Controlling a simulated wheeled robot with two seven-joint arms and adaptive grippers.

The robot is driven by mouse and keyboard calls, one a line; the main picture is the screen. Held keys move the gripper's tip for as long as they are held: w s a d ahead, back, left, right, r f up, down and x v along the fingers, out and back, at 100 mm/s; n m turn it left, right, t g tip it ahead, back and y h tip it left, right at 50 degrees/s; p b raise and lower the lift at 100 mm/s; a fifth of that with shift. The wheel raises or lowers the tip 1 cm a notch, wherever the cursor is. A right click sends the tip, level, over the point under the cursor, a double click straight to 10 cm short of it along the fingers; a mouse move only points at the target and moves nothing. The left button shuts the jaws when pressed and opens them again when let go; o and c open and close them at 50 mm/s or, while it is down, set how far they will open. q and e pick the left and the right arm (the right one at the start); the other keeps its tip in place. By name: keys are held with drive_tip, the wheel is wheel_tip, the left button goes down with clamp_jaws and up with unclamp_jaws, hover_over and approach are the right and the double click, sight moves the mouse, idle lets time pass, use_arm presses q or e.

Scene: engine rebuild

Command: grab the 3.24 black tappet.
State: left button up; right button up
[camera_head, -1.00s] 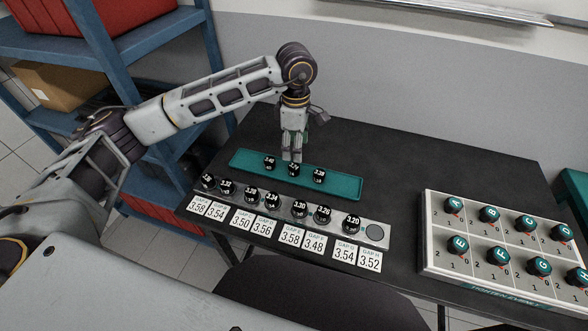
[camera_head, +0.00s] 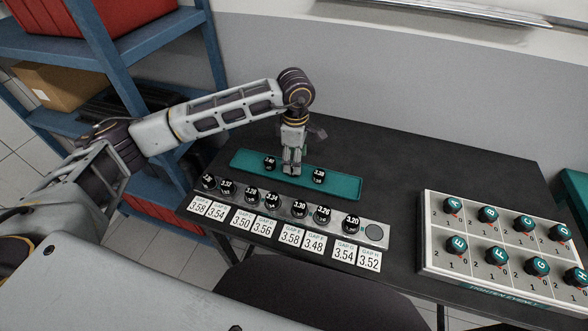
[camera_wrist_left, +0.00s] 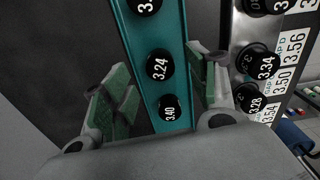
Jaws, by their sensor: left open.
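The black 3.24 tappet (camera_wrist_left: 160,66) sits in the teal tray (camera_wrist_left: 172,20), in the middle of a row of three black tappets. In the head view my left gripper (camera_head: 291,171) points down over the middle of the tray (camera_head: 342,184) and hides the 3.24 tappet. In the left wrist view my open left gripper (camera_wrist_left: 163,82) has its green-padded fingers on either side of the 3.24 tappet, with gaps showing. The 3.40 tappet (camera_wrist_left: 169,107) is beside it. The third tray tappet (camera_head: 318,176) is to the right in the head view. My right gripper is not in view.
A pale rack (camera_head: 376,233) with several numbered tappets and one empty round spot runs in front of the tray, with gap labels (camera_head: 290,234) before it. A board (camera_head: 470,268) with lettered teal-topped knobs stands at the right. The table behind the tray is clear.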

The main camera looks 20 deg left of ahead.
use_arm(q)
drive_tip(key=shift+f, duration=1.65)
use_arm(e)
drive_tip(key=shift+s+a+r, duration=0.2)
use_arm(q)
drive_tip(key=shift+c, duration=0.2)
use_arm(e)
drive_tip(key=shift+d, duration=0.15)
use_arm(q)
drive_tip(key=c, duration=1.1)
drive_tip(key=shift+r, duration=0.1)
wheel_tip(320, 180, up, 8)
drive_tip(key=shift+r, duration=0.9)
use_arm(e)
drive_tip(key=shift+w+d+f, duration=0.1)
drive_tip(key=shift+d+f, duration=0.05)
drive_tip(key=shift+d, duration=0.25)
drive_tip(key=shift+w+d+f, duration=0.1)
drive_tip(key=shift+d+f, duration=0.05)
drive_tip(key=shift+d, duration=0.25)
